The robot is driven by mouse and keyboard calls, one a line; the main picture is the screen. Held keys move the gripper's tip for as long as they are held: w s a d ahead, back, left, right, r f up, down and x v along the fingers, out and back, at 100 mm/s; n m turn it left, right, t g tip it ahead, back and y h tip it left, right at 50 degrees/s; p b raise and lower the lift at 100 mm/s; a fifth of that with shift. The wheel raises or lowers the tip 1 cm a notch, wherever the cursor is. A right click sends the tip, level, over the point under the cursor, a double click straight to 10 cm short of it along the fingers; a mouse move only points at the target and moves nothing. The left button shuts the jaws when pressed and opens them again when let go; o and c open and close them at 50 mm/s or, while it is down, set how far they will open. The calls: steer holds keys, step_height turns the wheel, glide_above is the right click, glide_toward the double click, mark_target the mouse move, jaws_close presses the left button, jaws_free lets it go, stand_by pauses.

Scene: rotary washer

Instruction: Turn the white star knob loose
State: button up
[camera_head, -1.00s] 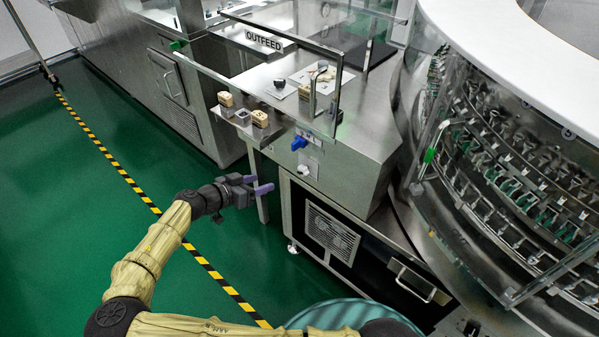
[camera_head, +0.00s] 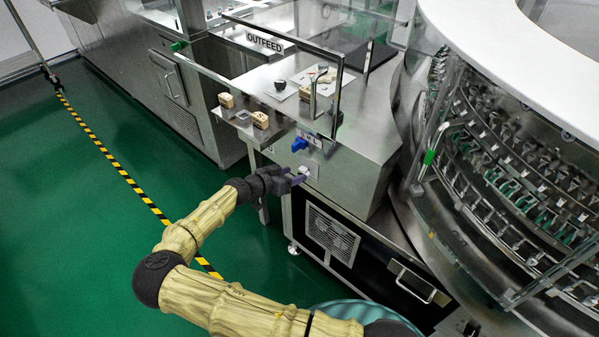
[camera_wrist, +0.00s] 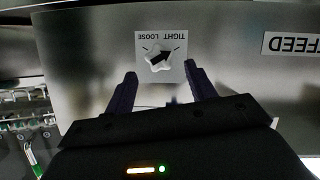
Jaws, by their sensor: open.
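The white star knob (camera_wrist: 160,57) carries a black arrow, which points right and slightly up in the wrist view. It sits on a pale plate (camera_wrist: 142,74) marked TIGHT and LOOSE, upside down in that view. In the head view the knob (camera_head: 305,170) is on the front of the steel machine, partly hidden by my gripper. My gripper (camera_head: 303,177) is open, its dark purple fingers pointing at the panel. In the wrist view the fingers (camera_wrist: 160,70) are spread on either side of and just below the knob. I cannot tell whether they touch the panel.
A blue knob (camera_head: 299,145) sits just above on the same panel. The green floor (camera_head: 90,220) at left is clear.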

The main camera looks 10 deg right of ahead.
mark_target(301, 172)
steer(key=x, duration=0.4)
steer(key=c, duration=1)
steer(key=shift+o, duration=0.2)
